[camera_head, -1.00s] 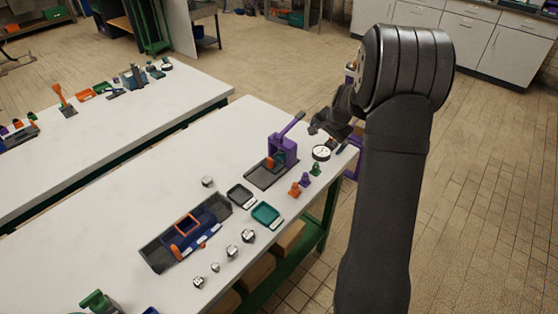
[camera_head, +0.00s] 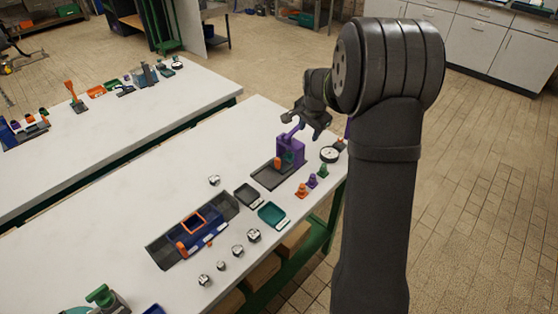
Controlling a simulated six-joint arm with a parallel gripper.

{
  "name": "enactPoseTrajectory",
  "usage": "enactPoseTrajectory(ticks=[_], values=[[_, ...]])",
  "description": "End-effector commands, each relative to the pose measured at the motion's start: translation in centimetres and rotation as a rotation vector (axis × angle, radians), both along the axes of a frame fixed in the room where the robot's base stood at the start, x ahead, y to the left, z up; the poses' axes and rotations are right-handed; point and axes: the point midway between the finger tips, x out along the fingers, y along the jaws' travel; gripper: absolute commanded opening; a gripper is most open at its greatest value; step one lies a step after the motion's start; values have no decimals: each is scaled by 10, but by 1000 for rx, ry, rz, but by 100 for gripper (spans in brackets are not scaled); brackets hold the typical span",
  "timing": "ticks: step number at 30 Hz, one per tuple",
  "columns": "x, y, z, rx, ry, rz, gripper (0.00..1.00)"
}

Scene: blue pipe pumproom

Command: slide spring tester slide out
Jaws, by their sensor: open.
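A purple lever stand (camera_head: 291,150), which looks like the spring tester, stands upright on a dark base tray (camera_head: 268,179) near the table's right end. An orange knob (camera_head: 277,163) shows at its front, perhaps the slide's handle; a small green part sits inside the frame. Its purple lever (camera_head: 292,132) points up and to the right. My gripper (camera_head: 308,131) is open and empty, just above the stand beside the lever's upper end. The picture is too small to tell whether they touch. My arm covers what lies behind it on the right.
Small orange, purple and green cones (camera_head: 312,181) and a round dial (camera_head: 329,154) stand right of the stand. A dark tray (camera_head: 247,195), a teal tray (camera_head: 271,214), a blue fixture (camera_head: 194,230) and several metal nuts lie nearer. The table's left part is mostly clear.

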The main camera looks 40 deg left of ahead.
Motion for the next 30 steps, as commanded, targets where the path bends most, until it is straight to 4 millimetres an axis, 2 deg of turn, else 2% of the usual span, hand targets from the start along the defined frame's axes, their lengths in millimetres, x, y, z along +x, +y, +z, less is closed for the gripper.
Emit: enactPoseTrajectory(ticks=[1, 6, 9, 12, 16, 20, 23, 30], values=[[-23, 16, 8, -31, -12, 13, 42], [-89, 45, 21, -153, -72, 32, 42], [-117, 55, 29, -199, -118, 29, 42], [-134, 61, 36, -226, -157, 23, 42], [-144, 63, 39, -240, -182, 17, 42], [-142, 63, 31, -244, -185, 13, 42], [-136, 63, 17, -246, -183, 13, 42], [-116, 63, -31, -246, -183, 13, 42]])
